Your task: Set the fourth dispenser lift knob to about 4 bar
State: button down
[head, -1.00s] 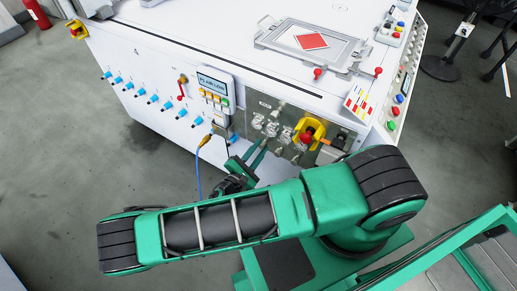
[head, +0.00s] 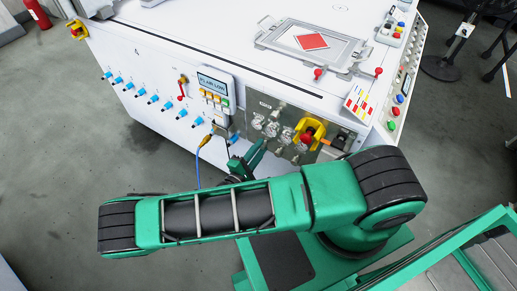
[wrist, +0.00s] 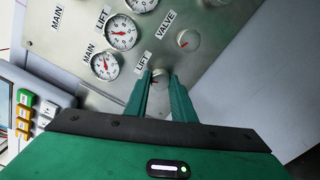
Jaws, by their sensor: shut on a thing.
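In the wrist view, my gripper (wrist: 160,85) has its two green fingers on either side of a small round metal knob (wrist: 160,75) beside a "LIFT" label (wrist: 142,62). The fingers are shut on this knob. Part of it is hidden between the fingertips. A round gauge marked "LIFT" (wrist: 121,33) has a red needle, but its reading is too small to tell. In the head view my gripper (head: 254,150) is at the lower left part of the metal panel (head: 290,112), and the held knob is hidden there.
Another gauge (wrist: 105,66) stands near a "MAIN" label. A knob with a red mark (wrist: 187,39) is near the "VALVE" label. A yellow guard with a red button (head: 308,132) stands to the right on the panel. A display unit with coloured buttons (head: 215,88) and a hanging cable (head: 200,150) are left.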

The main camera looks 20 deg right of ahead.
jog(key=shift+a, duration=0.15)
jog(key=c, duration=1.5)
grip_release()
jog(key=v, duration=1)
jog(key=shift+s+a+f, duration=0.1)
jog(key=shift+s+a, duration=0.05)
jog(key=shift+a, duration=0.15)
